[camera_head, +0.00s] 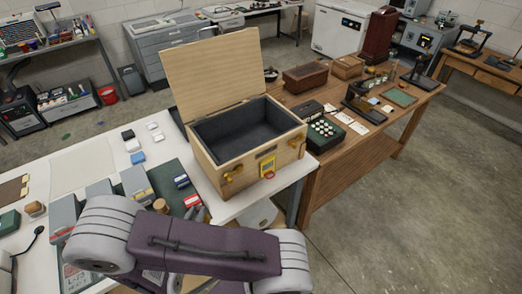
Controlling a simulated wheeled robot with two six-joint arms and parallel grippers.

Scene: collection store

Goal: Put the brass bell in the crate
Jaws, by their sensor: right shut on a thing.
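The crate is a pale wooden box (213,176) with its hinged lid (212,80) standing open. Its dark-lined inside looks empty. Brass-coloured fittings and a yellow tag are on its front. My right gripper (195,212) shows only in part, as small grey tips behind my purple arm link, in front of the crate and outside it. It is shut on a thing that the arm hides. I cannot make out the brass bell with certainty. A small tan round-topped thing (160,205) is left of the gripper; I cannot tell what it is. My left gripper is not in view.
The crate stands at the right end of a white table (80,165). Small boxes and grey blocks (135,183) lie to its left. Floor at right is clear.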

